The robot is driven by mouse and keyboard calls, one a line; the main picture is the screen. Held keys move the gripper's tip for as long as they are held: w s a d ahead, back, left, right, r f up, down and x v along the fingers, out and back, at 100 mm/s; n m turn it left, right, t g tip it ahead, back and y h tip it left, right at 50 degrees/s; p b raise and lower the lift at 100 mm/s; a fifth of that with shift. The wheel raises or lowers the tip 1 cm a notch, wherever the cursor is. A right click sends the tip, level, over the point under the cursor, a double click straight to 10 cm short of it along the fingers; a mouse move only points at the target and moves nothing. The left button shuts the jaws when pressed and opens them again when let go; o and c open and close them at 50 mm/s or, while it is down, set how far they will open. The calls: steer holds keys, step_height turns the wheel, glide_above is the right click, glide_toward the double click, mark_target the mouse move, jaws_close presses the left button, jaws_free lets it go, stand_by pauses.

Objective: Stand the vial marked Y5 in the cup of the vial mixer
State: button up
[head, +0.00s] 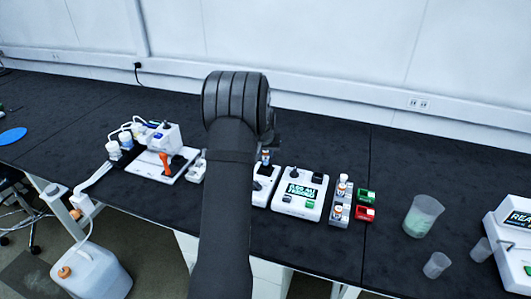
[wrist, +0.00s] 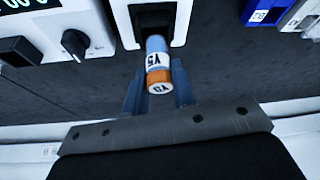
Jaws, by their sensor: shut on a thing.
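The vial marked Y5 (wrist: 157,62) has an orange cap, a white label and a blue section. My gripper (wrist: 158,88) is shut on it, a finger on each side, in the wrist view. The vial's blue end points at the dark cup (wrist: 153,20) of the white vial mixer (wrist: 183,22). I cannot tell whether that end is inside the cup or just above it. In the head view the vial (head: 265,158) shows small beside my arm, over the mixer (head: 262,188), which my arm partly covers.
A white device with a display (head: 299,193) stands right of the mixer. Beyond it are a grey rack (head: 342,203) with orange-capped vials, green (head: 365,195) and red (head: 365,213) blocks, and a beaker (head: 423,215). Equipment with bottles (head: 150,150) stands left.

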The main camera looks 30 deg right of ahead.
steer(key=shift+f, duration=1.4)
stand_by(0.4)
steer(key=o, duration=1)
steer(key=shift+o, duration=0.2)
steer(key=shift+r, duration=4.05)
steer(key=shift+f, duration=4)
